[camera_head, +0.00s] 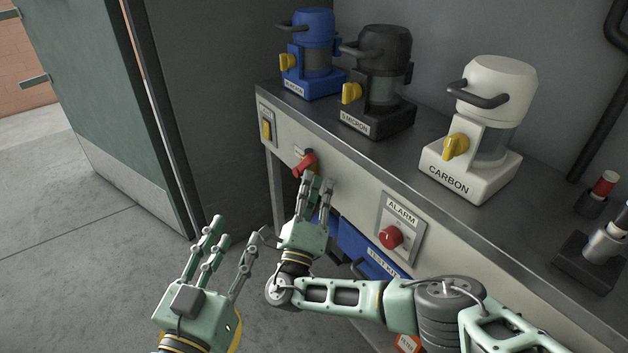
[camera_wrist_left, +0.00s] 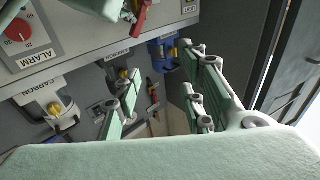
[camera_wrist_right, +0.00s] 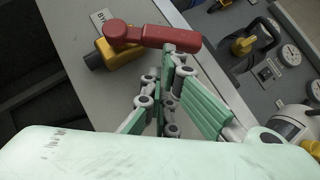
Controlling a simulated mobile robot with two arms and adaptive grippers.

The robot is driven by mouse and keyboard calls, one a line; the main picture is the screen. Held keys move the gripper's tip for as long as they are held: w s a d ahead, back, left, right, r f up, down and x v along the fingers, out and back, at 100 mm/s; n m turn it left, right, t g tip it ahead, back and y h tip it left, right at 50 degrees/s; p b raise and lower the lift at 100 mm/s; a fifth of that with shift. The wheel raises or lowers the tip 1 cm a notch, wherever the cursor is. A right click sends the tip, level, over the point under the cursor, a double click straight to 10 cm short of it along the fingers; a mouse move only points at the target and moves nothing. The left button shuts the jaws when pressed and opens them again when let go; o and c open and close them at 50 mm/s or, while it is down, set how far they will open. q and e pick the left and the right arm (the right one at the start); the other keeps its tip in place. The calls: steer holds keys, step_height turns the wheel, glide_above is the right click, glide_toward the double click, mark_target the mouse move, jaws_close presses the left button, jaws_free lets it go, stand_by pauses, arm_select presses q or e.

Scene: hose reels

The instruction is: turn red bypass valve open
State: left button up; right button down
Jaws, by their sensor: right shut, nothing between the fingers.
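The red bypass valve handle (camera_head: 305,163) is on the front panel of the bench, below the worktop's left part. In the right wrist view the red lever (camera_wrist_right: 165,39) extends to the right from its pivot over a yellow valve body (camera_wrist_right: 122,50), with a partly hidden label beside it. My right gripper (camera_head: 318,180) is shut and empty, its fingertips (camera_wrist_right: 172,66) close beside the lever's free end; I cannot tell if they touch. My left gripper (camera_head: 236,228) is open and empty, away from the panel at the lower left. The red lever also shows in the left wrist view (camera_wrist_left: 143,14).
A blue filter unit (camera_head: 313,55), a black one (camera_head: 380,75) and a white CARBON unit (camera_head: 480,130) stand on the worktop. A red ALARM knob (camera_head: 391,237) is right of the valve. A blue test kit (camera_head: 372,255) sits below. Floor at left is clear.

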mark_target(309, 166)
arm_select(q)
steer(key=s+a+f+g+y+p, duration=0.25)
steer(key=s+f+g, duration=0.3)
steer(key=f, duration=0.35)
steer(key=s+a+f+g+y+p, duration=0.1)
steer(key=s+a+f+g+p, duration=0.1)
steer(key=s+a+f+g, duration=0.45)
steer(key=shift+s+f+g+p, duration=1.05)
steer(key=shift+s+g+p, duration=0.4)
steer(key=shift+s, duration=1.65)
step_height(309, 166, down, 21)
steer(key=s+g+p, duration=0.1)
steer(key=p, duration=0.4)
steer(key=shift+s+d+r+n+y+p, duration=0.2)
steer(key=shift+s+n+y+p, duration=0.15)
steer(key=shift+y+p, duration=0.1)
arm_select(e)
steer(key=shift+w+a+r+n+g+y, duration=0.3)
steer(key=shift+r+n, duration=0.2)
steer(key=shift+r, duration=0.35)
steer(key=shift+w+a+r+n+g+y, duration=0.15)
steer(key=shift+w+a+r+n+y, duration=0.15)
steer(key=shift+r+n, duration=0.35)
steer(key=shift+w+a+r+n+g+y, duration=0.25)
steer(key=shift+w+r+n+y, duration=0.15)
steer(key=shift+r, duration=0.6)
steer(key=shift+s, duration=0.1)
